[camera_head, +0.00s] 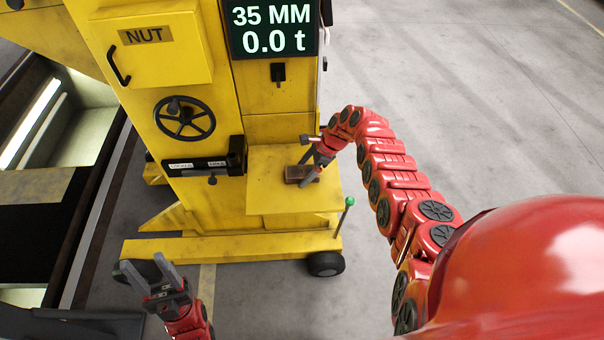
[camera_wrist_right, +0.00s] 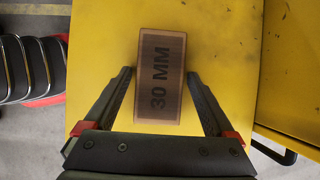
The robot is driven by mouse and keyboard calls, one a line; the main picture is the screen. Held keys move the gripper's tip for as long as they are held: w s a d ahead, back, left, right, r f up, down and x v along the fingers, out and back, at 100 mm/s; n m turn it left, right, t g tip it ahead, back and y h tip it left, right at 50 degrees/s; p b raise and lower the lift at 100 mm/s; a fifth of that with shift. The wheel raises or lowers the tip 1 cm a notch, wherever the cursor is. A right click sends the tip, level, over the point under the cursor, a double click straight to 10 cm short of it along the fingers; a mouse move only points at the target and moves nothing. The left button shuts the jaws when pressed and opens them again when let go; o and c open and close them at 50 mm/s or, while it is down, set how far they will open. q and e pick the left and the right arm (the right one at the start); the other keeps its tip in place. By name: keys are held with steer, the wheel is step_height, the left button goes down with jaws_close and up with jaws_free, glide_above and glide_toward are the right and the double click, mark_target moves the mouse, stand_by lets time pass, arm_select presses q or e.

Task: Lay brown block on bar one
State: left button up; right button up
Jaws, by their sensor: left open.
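The brown block (camera_wrist_right: 161,75), marked "30 MM", lies on the yellow shelf (camera_head: 265,195) of the yellow machine; it also shows in the head view (camera_head: 294,174), partly hidden by my right gripper. My right gripper (camera_head: 311,172) is open above the shelf. In the right wrist view its two fingers (camera_wrist_right: 161,77) stand apart on either side of the block, with gaps on both sides. My left gripper (camera_head: 147,266) is open and empty at the lower left, away from the block. I cannot tell which part is bar one.
The machine carries a handwheel (camera_head: 183,118), a black slotted piece with labels (camera_head: 205,165), a "NUT" box (camera_head: 155,50) and a display (camera_head: 270,28) reading "35 MM" and "0.0 t". A green-topped rod (camera_head: 348,202) stands at the shelf's right. Clear floor lies to the right.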

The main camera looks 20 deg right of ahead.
jaws_close()
steer(key=shift+r, duration=0.15)
